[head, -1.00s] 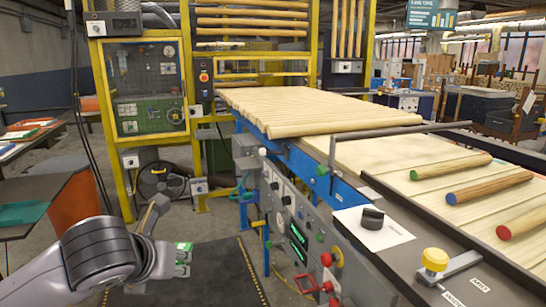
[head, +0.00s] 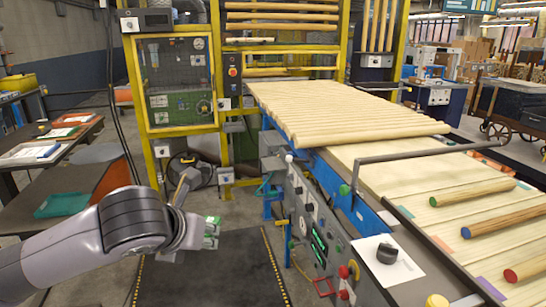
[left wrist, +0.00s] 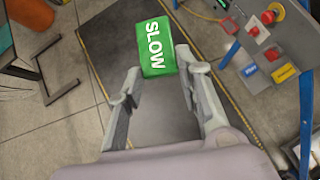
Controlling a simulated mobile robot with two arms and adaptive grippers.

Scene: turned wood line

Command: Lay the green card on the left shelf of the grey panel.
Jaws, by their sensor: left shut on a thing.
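The green card (left wrist: 150,50) reads "SLOW" in white in the left wrist view. My left gripper (left wrist: 160,72) is shut on its near end, with a finger at each side. In the head view the card (head: 212,224) shows small and edge-on in my left gripper (head: 208,234), over the dark floor mat and left of the machine. The grey panel (head: 300,203) is on the machine's side, right of the gripper and apart from it. In the left wrist view the panel (left wrist: 262,38) is at the upper right. I cannot make out its left shelf clearly. My right gripper is out of view.
The panel carries red knobs (left wrist: 267,17), a blue label (left wrist: 256,75) and a yellow label (left wrist: 285,72). A conveyor of wooden rods (head: 340,105) runs above it. The dark mat (head: 215,275) is clear. A table (head: 75,185) stands at left.

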